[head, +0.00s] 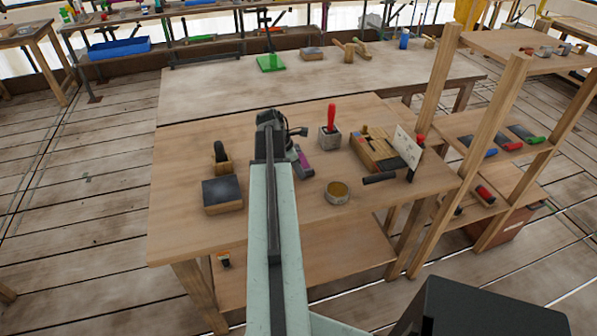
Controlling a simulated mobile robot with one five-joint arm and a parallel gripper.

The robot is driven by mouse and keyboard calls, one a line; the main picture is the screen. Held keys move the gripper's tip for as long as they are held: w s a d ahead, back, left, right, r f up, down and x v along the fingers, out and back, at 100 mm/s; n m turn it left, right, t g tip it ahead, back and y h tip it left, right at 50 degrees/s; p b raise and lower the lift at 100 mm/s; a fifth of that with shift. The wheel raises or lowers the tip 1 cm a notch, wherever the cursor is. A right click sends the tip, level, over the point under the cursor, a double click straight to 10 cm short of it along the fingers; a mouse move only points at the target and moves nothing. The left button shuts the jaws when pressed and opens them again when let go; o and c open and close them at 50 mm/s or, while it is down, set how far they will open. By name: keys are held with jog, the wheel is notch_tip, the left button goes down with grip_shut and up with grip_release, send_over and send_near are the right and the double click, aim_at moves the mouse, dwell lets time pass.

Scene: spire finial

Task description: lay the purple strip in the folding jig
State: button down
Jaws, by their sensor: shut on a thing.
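My gripper (272,128) is over the middle of the near workbench, at the end of my pale green arm, which hides most of its fingers. A small purple strip (304,165) shows just right of the arm, beside the gripper. Its left part is hidden, and the jaws are shut on it as far as I can tell. A wooden block (372,152) with slots and small fittings stands to the right on the bench; it may be the folding jig, but I cannot tell for sure. A white plate (407,147) stands tilted beside it.
A dark-topped block (222,194) and a dark-handled tool (221,156) are left of my arm. A red-handled tool in a grey block (330,132), a round tin (337,193) and a black-handled tool (379,178) are right. Shelf posts (475,150) rise at the right.

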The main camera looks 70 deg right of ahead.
jog(key=shift+f, duration=0.15)
jog(key=c, duration=1.3)
grip_release()
jog(key=shift+o, duration=0.2)
jog(key=shift+a+r+p, duration=0.1)
jog(key=shift+r+p, duration=0.3)
jog(key=shift+r, duration=0.2)
jog(key=p+v, duration=1)
jog(key=v, duration=0.1)
jog(key=shift+w+a+r, duration=0.1)
